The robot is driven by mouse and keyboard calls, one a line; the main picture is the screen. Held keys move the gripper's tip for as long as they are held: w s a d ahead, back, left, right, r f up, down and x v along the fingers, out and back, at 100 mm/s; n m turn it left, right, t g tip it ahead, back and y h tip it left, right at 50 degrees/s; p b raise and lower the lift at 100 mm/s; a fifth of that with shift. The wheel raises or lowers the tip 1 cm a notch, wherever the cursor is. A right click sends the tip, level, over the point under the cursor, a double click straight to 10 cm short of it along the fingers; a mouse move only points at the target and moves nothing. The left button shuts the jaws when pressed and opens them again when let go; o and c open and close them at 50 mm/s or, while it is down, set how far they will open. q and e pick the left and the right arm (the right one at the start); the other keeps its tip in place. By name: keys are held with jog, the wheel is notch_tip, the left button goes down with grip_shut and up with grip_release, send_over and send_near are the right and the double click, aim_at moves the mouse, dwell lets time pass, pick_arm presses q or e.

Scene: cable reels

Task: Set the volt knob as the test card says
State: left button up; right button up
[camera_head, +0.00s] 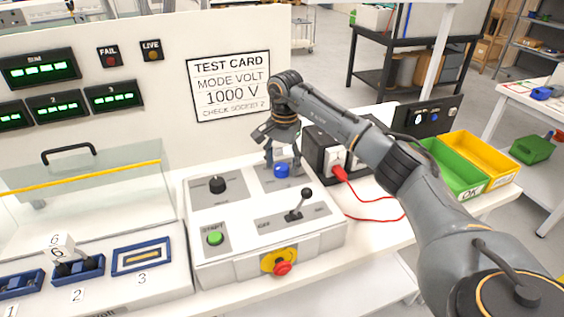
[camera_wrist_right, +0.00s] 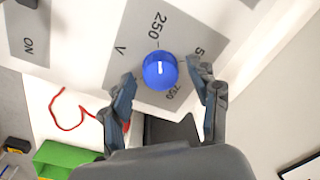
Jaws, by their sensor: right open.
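The test card (camera_head: 230,88) on the back panel reads MODE VOLT, 1000 V, CHECK SOCKET 2. The blue volt knob (camera_head: 281,171) sits on the right rear of the white control box (camera_head: 265,246). In the right wrist view the knob (camera_wrist_right: 160,71) has a short white mark; which end points is unclear. 250 shows above it and partly hidden numbers to the right and below. My right gripper (camera_head: 283,158) is open above the knob, with its fingers (camera_wrist_right: 161,76) on either side, apart from it. My left gripper is not in view.
The box also carries a black knob (camera_head: 217,185), a green start button (camera_head: 214,237), a black lever (camera_head: 298,206) and a red stop button (camera_head: 282,268). A red cable (camera_head: 375,217) lies to the right, near green (camera_head: 455,172) and yellow (camera_head: 485,155) bins.

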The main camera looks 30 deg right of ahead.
jog(key=shift+f, duration=0.3)
jog(key=c, duration=1.2)
